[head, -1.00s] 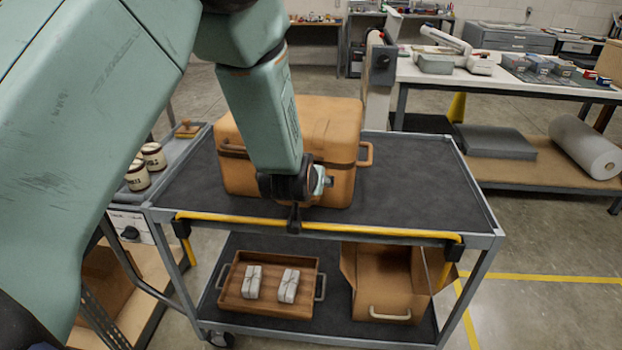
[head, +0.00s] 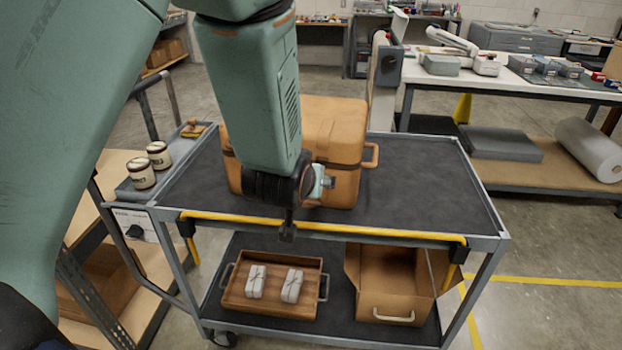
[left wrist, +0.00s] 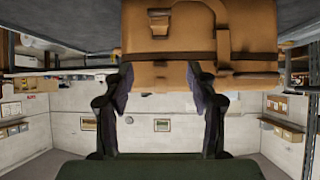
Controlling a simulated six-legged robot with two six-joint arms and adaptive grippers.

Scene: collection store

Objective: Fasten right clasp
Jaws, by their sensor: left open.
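The tan case (head: 338,135) stands shut on the top shelf of the trolley, with a dark band around it and a side handle (head: 371,155). My left arm hides much of its front, and no clasp shows clearly in the head view. My left gripper (head: 288,231) is in front of the case, over the yellow rail. The open left fingers (left wrist: 158,85) are spread below that clasp in the picture, holding nothing. My right gripper is out of view.
The yellow rail (head: 380,234) runs along the trolley's front edge. Bare top shelf (head: 430,185) lies right of the case. Jars (head: 141,173) stand at the left. A wooden tray (head: 313,305) and open carton (head: 385,309) are on the lower shelf.

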